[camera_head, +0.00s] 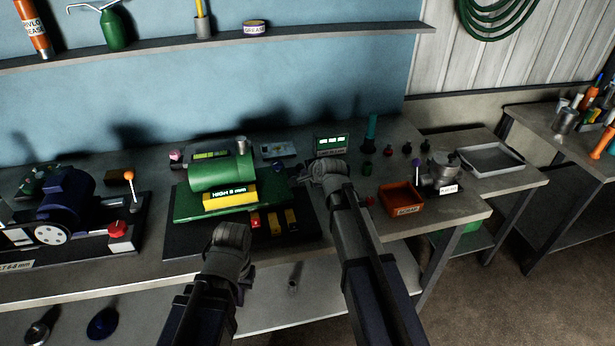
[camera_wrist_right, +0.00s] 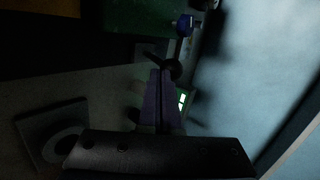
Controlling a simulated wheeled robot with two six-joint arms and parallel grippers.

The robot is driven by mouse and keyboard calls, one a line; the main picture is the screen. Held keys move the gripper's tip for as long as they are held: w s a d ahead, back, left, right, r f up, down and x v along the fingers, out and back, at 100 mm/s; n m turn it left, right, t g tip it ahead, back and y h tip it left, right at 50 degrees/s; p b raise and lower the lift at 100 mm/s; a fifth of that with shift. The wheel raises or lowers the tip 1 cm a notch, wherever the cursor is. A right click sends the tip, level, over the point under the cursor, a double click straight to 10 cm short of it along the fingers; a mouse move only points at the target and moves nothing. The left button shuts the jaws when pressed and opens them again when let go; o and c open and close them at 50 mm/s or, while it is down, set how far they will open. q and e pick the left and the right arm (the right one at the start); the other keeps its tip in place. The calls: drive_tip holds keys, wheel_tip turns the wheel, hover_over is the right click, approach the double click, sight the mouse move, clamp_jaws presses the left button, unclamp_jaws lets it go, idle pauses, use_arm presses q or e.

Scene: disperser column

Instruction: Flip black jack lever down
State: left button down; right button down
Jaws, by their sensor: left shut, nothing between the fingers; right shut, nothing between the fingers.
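A green cylinder machine (camera_head: 222,172) sits on a green plate over a dark base, with a yellow panel (camera_head: 230,196) that seems to read "HIGH 8 mm". My right gripper (camera_head: 323,170) is shut and empty at the machine's right side. In the right wrist view its shut fingers (camera_wrist_right: 158,98) point at a small dark lever-like part (camera_wrist_right: 156,58) near a dark round piece; I cannot tell whether they touch it or whether it is the black jack lever. My left gripper (camera_head: 232,236) is shut and empty in front of the machine's base. The head view shows no clear black lever; my right gripper may hide it.
A blue motor (camera_head: 66,193) with an orange-knobbed lever (camera_head: 129,177) stands at the left. An orange tray (camera_head: 402,199), a grey metal device (camera_head: 442,170) and several small bottles stand to the right. A shelf (camera_head: 280,38) runs along the wall above.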

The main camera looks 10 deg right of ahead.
drive_tip(key=shift+w+r+g+p, duration=0.7)
drive_tip(key=shift+w+p, duration=0.05)
drive_tip(key=shift+p, duration=0.8)
drive_tip(key=w+r+g+p, duration=0.1)
drive_tip(key=p, duration=0.1)
drive_tip(key=w+r+g+p, duration=0.1)
drive_tip(key=w+p, duration=0.1)
drive_tip(key=shift+w+p, duration=0.1)
drive_tip(key=shift+p, duration=0.25)
drive_tip(key=w+g+p, duration=0.2)
drive_tip(key=w+g, duration=0.2)
drive_tip(key=w, duration=0.3)
drive_tip(key=shift+w+f+m+p, duration=0.2)
drive_tip(key=shift+m+p, duration=0.1)
drive_tip(key=shift+p, duration=0.05)
